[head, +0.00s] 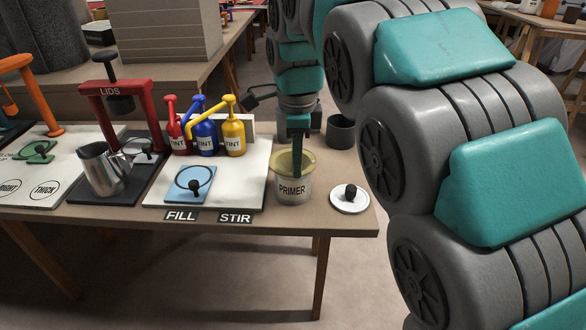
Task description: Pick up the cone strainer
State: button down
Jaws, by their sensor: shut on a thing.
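A yellowish ring-like piece, which looks like the cone strainer (280,161), sits at the mouth of the grey can labelled PRIMER (293,189). Its lower part is hidden by the can wall. My gripper (297,172) points straight down at it from above, with its teal fingers overlapping the strainer's rim. The fingers are shut on the strainer. I cannot tell whether the strainer is clear of the can.
A round white lid with a black knob (349,199) lies right of the can, and a dark cup (340,132) stands behind. Red, blue and yellow TINT pumps (205,135) stand left. A steel jug (103,168) and a red LIDS press (139,100) are farther left.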

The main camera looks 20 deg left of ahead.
dwell(0.4)
notch_tip(320, 180, up, 10)
jog(key=p, duration=0.2)
dwell(0.4)
dwell(0.4)
